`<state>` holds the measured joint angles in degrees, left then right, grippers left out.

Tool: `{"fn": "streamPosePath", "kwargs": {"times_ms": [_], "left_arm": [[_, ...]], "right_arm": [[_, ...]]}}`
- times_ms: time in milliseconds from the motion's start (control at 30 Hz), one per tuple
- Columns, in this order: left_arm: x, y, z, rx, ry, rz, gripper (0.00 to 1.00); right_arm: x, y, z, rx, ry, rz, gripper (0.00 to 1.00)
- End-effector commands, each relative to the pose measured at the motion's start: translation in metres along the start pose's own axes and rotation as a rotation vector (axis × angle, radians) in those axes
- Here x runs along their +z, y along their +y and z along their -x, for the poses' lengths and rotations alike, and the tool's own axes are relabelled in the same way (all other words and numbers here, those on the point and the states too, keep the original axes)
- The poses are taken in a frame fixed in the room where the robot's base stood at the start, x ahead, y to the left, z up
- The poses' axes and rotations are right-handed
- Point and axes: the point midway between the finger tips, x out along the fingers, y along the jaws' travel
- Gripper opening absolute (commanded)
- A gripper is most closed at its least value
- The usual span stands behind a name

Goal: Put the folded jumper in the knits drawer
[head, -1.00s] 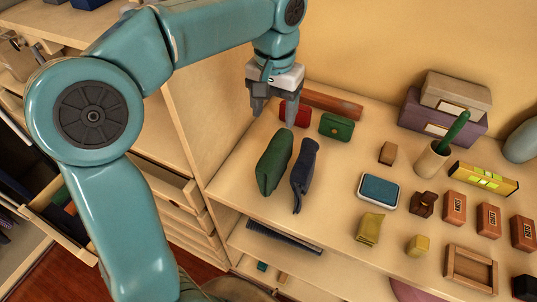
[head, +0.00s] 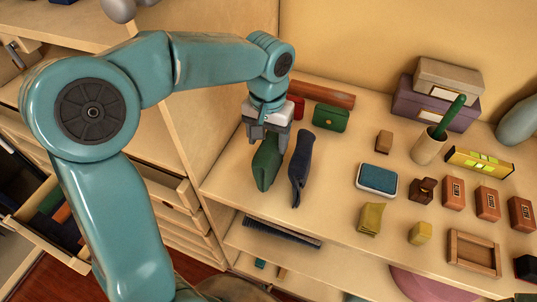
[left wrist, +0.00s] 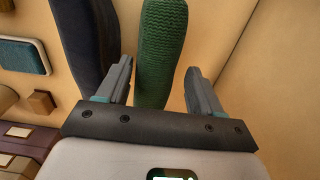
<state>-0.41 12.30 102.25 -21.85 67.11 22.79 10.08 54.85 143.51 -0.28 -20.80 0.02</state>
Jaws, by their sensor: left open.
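A green knitted folded garment, which looks like the jumper (head: 265,168), stands on the wooden shelf top. It also shows in the left wrist view (left wrist: 162,50), with a ribbed knit surface. My left gripper (head: 267,137) is open above the jumper's far end. In the left wrist view the two fingers (left wrist: 158,85) are on either side of the jumper, with a gap at the right finger. An open drawer (head: 45,245) at lower left holds dark, green and orange folded things. Another drawer (head: 172,190) is partly open behind my arm. I cannot read which is the knits drawer.
A navy folded garment (head: 300,165) stands close to the right of the jumper. A green purse (head: 331,118), a red item (head: 297,106) and a wooden bar (head: 325,94) lie behind. A blue-topped tin (head: 377,178) and several small boxes fill the right side.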

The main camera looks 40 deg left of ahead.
Motion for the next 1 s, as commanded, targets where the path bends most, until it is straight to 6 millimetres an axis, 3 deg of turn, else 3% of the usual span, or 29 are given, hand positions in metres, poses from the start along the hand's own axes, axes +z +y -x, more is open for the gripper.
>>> {"fn": "streamPosePath", "kwargs": {"times_ms": [200,500,700,1000], "left_arm": [[-0.003,0.000,-0.034,-0.001,-0.003,0.000,0.66],[-0.004,0.000,-0.040,0.000,0.000,0.001,0.66],[-0.004,0.000,-0.039,0.000,0.001,0.001,0.01],[-0.004,0.000,-0.035,0.000,0.001,0.001,0.00]], "right_arm": [[0.000,-0.001,0.003,0.000,0.000,0.000,0.43],[0.000,-0.001,0.003,0.000,0.000,0.000,0.43],[0.000,-0.001,0.003,0.000,0.000,0.000,0.43],[0.000,-0.001,0.003,0.000,0.000,0.000,0.43]]}}
